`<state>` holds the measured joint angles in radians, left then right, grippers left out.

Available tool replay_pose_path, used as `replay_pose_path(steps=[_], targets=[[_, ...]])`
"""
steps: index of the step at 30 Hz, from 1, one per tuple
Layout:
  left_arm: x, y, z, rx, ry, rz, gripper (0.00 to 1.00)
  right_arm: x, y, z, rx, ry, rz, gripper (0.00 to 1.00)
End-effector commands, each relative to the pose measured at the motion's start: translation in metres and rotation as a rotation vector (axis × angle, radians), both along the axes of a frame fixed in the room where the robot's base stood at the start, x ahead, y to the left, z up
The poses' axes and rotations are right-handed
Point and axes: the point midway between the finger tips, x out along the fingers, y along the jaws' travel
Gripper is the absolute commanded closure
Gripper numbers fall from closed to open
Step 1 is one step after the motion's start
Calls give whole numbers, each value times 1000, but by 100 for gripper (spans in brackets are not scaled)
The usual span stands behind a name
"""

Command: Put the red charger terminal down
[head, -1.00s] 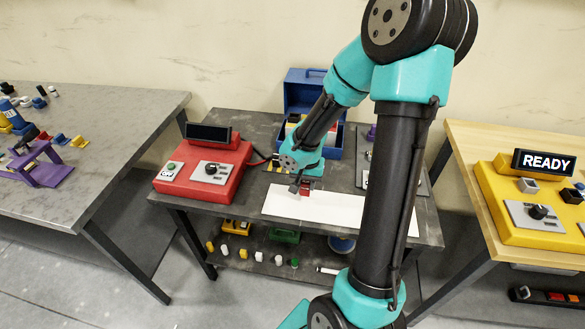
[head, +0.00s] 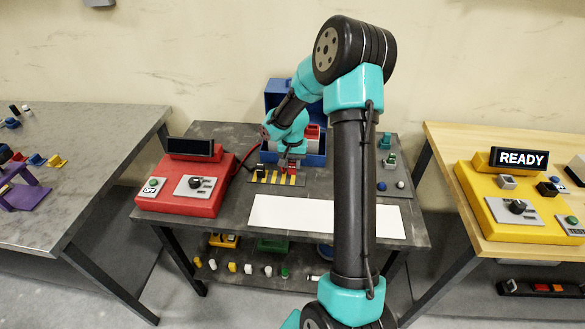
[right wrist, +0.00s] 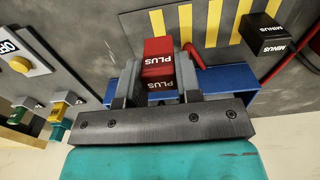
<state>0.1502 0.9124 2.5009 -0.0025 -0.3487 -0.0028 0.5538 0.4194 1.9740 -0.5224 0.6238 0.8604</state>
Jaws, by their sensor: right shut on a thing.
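The red charger terminal (right wrist: 158,62) is a block marked PLUS. My right gripper (right wrist: 158,80) is shut on it, with a grey finger on each side. In the head view my right gripper (head: 289,172) is at the yellow-striped patch (head: 272,180) of the dark table, in front of the blue toolbox. I cannot tell whether the terminal touches the surface. A black terminal (right wrist: 264,33) marked MINUS lies on the stripes to one side, with a gap to the red one. My left gripper is not in view.
The red charger (head: 180,196) with a dark screen and an OFF label stands at the left. The blue toolbox (head: 276,92) is behind the gripper. A bare white mat (head: 290,215) lies in front. A grey panel (head: 400,178) with small parts is at the right.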

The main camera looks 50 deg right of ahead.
Motion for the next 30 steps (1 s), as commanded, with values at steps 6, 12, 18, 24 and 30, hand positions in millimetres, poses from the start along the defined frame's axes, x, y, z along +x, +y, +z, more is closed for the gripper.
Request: replay_pose_path(steps=[6,12,18,24,30], targets=[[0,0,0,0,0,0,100,1,-1,0,1,1,0,93],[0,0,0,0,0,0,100,4,-5,-1,-1,1,-1,93],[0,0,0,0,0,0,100,5,-8,-24,2,5,0,93],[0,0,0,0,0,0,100,6,-8,-36,-1,1,0,93],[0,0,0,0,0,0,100,6,-8,-36,0,0,0,93]])
